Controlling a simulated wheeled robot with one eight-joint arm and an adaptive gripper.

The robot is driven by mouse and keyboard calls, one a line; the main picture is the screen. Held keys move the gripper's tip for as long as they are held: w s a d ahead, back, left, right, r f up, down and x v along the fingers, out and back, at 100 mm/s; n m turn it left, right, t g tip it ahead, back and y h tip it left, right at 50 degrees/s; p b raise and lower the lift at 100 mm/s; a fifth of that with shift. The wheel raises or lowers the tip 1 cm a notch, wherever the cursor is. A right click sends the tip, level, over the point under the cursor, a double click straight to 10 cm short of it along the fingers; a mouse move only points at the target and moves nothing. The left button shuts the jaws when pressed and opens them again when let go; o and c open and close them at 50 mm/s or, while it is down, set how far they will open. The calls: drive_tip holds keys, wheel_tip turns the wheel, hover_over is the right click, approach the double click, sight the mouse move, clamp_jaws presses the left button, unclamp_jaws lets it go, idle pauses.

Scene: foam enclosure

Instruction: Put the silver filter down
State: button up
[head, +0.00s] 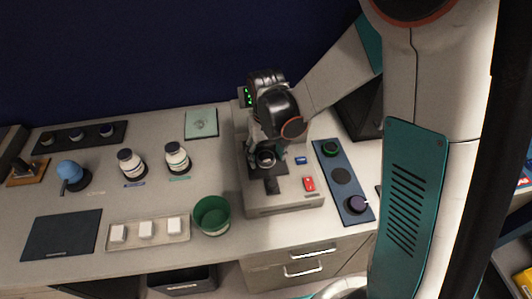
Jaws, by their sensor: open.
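A small round silver-rimmed piece, which looks like the silver filter (266,158), sits on the grey bench machine (285,200) near the middle of the counter. My gripper (264,148) is right above it, pointing down, with its fingers close around or beside it. My gripper is open. The fingers and wrist hide part of the filter and the back of the machine, so I cannot tell whether they touch the filter.
Right of the machine is a blue strip (330,165) with several round pieces. Left are a green cup (212,215), a tray (130,237) of white blocks, two bottles, a dark mat (62,234) and a blue round object (69,170). Bare counter lies between them.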

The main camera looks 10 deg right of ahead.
sight(266, 157)
wheel_tip(266, 157, up, 12)
drive_tip(key=p, duration=0.3)
drive_tip(key=s+d+r+m+t, duration=0.1)
drive_tip(key=s+d+r+t, duration=0.2)
drive_tip(key=s+d+r, duration=0.2)
drive_tip(key=s+d+r+t, duration=0.4)
drive_tip(key=s+d+r, duration=0.1)
drive_tip(key=s, duration=0.5)
drive_tip(key=shift+s+d+r+m, duration=0.15)
drive_tip(key=shift+d+r+m, duration=0.1)
drive_tip(key=shift+m, duration=0.15)
